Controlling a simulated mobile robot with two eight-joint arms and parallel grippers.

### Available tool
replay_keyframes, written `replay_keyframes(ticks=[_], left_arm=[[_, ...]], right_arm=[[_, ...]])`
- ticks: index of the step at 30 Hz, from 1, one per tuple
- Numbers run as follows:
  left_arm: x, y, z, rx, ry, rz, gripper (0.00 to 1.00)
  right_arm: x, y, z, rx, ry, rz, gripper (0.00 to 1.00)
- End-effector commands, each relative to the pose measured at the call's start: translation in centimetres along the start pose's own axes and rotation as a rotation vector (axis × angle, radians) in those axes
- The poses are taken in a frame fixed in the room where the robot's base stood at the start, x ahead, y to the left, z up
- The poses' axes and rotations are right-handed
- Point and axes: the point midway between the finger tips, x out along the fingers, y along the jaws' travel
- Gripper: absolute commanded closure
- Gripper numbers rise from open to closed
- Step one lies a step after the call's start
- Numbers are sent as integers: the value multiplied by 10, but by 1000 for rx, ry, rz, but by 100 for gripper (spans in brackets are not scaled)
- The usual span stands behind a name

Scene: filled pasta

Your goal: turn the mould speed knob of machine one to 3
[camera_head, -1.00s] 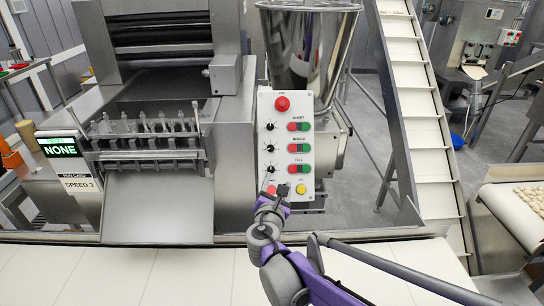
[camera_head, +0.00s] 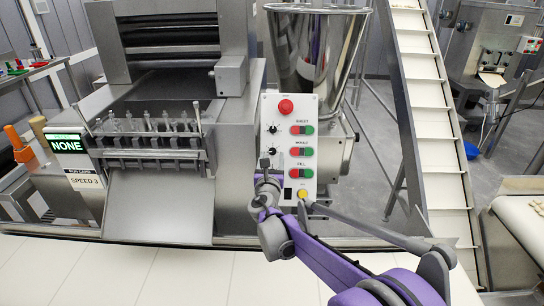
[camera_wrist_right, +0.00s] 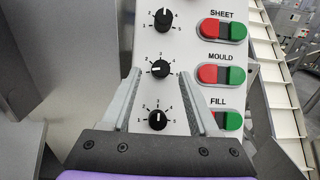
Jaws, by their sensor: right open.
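The mould speed knob (camera_wrist_right: 158,69) is a black dial, the middle of three knobs in the right wrist view, beside the MOULD buttons (camera_wrist_right: 221,76). Its white mark points left, near the low end of its 1 to 5 scale. In the head view this knob (camera_head: 270,153) shows on the white control panel (camera_head: 291,117). My right gripper (camera_wrist_right: 159,74) is open and empty. Its fingertips appear on either side of the mould knob; I cannot tell if they touch it. In the head view the right gripper (camera_head: 266,172) covers the fill knob's place. My left gripper is out of view.
The sheet knob (camera_wrist_right: 162,20) is above and the fill knob (camera_wrist_right: 157,120) below, between the fingers in the picture. A red stop button (camera_head: 286,106) tops the panel. A card (camera_head: 85,182) reads SPEED 3 under a NONE display (camera_head: 67,144). A steel hopper (camera_head: 318,50) stands behind.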

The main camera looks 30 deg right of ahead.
Motion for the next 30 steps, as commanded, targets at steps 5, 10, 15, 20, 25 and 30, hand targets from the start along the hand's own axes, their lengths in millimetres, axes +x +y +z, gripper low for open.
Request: replay_keyframes(ticks=[5,10,15,20,25,30], left_arm=[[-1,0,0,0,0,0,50],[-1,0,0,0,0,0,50],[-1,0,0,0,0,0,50],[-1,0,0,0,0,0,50],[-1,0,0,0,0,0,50],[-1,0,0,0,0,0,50]], right_arm=[[13,-1,0,0,0,-1,39],[15,0,0,1,0,-1,39],[15,0,0,1,0,-1,48],[14,0,0,1,0,-1,77],[14,0,0,1,0,-1,100],[14,0,0,2,0,-1,100]])
